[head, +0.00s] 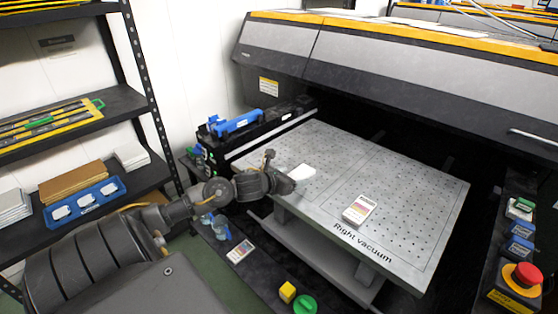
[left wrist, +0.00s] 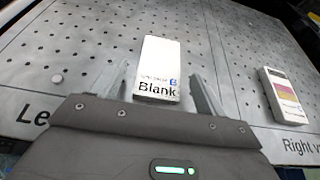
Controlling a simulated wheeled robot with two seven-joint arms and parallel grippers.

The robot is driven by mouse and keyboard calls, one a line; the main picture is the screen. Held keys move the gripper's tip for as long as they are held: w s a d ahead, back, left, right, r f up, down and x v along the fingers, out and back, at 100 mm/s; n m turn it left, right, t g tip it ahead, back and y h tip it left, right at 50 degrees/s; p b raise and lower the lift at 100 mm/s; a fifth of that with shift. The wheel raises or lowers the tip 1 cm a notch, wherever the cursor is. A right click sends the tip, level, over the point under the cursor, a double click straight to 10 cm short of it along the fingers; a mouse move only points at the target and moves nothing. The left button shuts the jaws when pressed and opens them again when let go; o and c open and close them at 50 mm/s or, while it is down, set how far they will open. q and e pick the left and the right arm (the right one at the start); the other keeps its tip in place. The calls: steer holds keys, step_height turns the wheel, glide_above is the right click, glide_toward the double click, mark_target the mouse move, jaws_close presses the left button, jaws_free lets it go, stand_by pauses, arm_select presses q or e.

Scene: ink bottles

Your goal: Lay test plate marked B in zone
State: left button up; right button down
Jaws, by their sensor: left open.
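A white plate marked B and "Blank" (left wrist: 159,68) lies on the grey perforated vacuum table (head: 410,180). It also shows as a small white slab (head: 303,171) in the head view. My left gripper (head: 287,184) is at the table's near left edge, just short of the plate. In the left wrist view its fingers (left wrist: 158,74) are open, one on each side of the plate's near end, with no visible grip. A second plate with coloured bands (head: 359,209) lies to the right, by the "Right vacuum" lettering (head: 362,242). My right gripper is out of view.
The printer body (head: 400,65) overhangs the table's far side. A colour-marked card (head: 240,251), a yellow block (head: 287,292) and a green knob (head: 304,304) are on the front ledge. A red stop button (head: 526,273) is at right. Shelves with a blue tray (head: 85,202) stand left.

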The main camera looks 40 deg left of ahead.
arm_select(q)
steer(key=v, duration=1)
steer(key=shift+b, duration=0.45)
steer(key=shift+d, duration=0.1)
